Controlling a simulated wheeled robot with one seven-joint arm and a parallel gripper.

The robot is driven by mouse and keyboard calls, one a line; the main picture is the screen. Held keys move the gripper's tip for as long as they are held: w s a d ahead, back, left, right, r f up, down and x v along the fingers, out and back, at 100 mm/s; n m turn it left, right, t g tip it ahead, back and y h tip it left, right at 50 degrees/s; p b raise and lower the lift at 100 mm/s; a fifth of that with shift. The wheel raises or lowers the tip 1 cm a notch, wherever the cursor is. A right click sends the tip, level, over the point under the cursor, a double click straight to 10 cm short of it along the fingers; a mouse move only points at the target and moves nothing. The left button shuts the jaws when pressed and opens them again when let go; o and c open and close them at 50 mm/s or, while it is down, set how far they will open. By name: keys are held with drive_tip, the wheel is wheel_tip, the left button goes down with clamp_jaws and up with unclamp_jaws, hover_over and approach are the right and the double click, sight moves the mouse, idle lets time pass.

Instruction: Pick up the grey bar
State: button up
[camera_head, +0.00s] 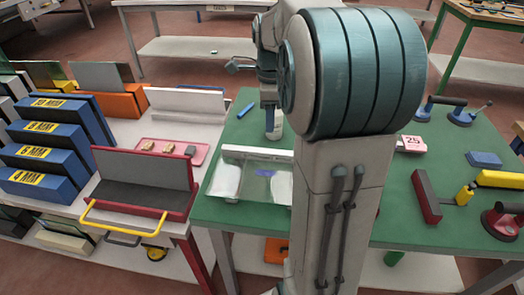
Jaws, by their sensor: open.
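A bar-shaped block with a grey top and dark red side (427,196) lies on the green table (395,235), right of my arm. It is the only loose grey bar I can make out, and I cannot be sure it is the one named. My gripper (237,66) is small in the view, left of my large teal arm joint, above the far left part of the green table. It is open, with nothing seen between its fingers. It is well apart from the grey-topped block. My arm hides the middle of the table.
A glass sheet (247,186) and a blue marker (245,110) lie left of my arm. A pink "25" box (411,144), blue suction cups (461,116), a blue block (484,159) and a yellow tool (499,180) lie right. A red rack (144,195) stands left.

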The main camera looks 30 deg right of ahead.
drive_tip(key=m, duration=0.1)
hover_over(268, 151)
drive_tip(key=f, duration=0.5)
drive_tip(key=f+b, duration=0.1)
drive_tip(key=f, duration=0.2)
drive_tip(key=shift+s+d+f, duration=0.3)
drive_tip(key=shift+s+f, duration=0.05)
drive_tip(key=shift+w+a+f, duration=0.1)
drive_tip(key=shift+w+f, duration=0.1)
drive_tip(key=shift+f, duration=1.15)
drive_tip(key=shift+w+a+f, duration=0.1)
drive_tip(key=shift+w+f, duration=0.05)
drive_tip(key=shift+f, duration=1.2)
clamp_jaws()
